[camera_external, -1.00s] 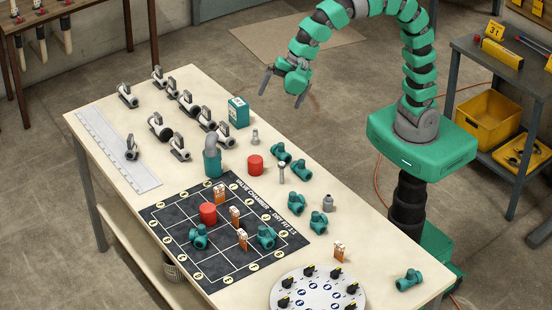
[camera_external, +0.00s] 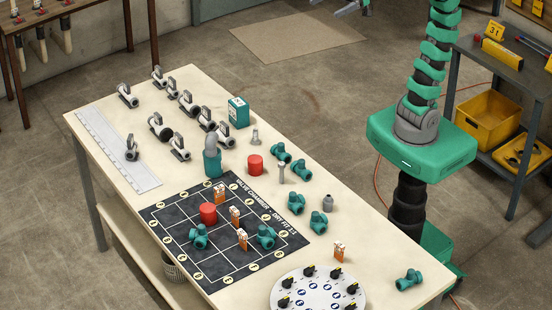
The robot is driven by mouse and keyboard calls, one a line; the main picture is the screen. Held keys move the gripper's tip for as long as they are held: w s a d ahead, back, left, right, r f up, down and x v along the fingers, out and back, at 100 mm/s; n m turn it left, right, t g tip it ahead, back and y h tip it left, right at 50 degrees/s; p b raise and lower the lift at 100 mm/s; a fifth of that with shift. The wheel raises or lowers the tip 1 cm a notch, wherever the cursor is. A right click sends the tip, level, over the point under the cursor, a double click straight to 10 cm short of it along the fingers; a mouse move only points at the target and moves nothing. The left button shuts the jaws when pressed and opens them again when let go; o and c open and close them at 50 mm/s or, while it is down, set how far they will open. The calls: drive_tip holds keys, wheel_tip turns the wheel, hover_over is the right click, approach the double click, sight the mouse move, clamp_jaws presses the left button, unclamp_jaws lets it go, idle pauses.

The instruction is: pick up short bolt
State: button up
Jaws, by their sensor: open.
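Two small grey upright pieces look like bolts on the table. The shorter, stubby one (camera_external: 255,137) stands right of the teal box, and the taller, thinner one (camera_external: 281,173) stands nearer the front, beside the teal fittings. The shorter one looks like the short bolt, but they are too small to be certain. My gripper (camera_external: 332,5) is at the top edge of the picture, mostly cut off, open and apart from both bolts. It is high and beyond the table, and nothing shows in it.
The pale table (camera_external: 362,215) carries teal pipe fittings (camera_external: 301,170), a red cylinder (camera_external: 255,165), a teal box (camera_external: 238,112), several grey valves (camera_external: 160,126), a dark grid mat (camera_external: 170,222) and a round white plate (camera_external: 318,303). A side shelf (camera_external: 510,100) stands at right.

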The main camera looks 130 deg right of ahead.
drive_tip(key=c, duration=0.7)
drive_tip(key=shift+c, duration=0.2)
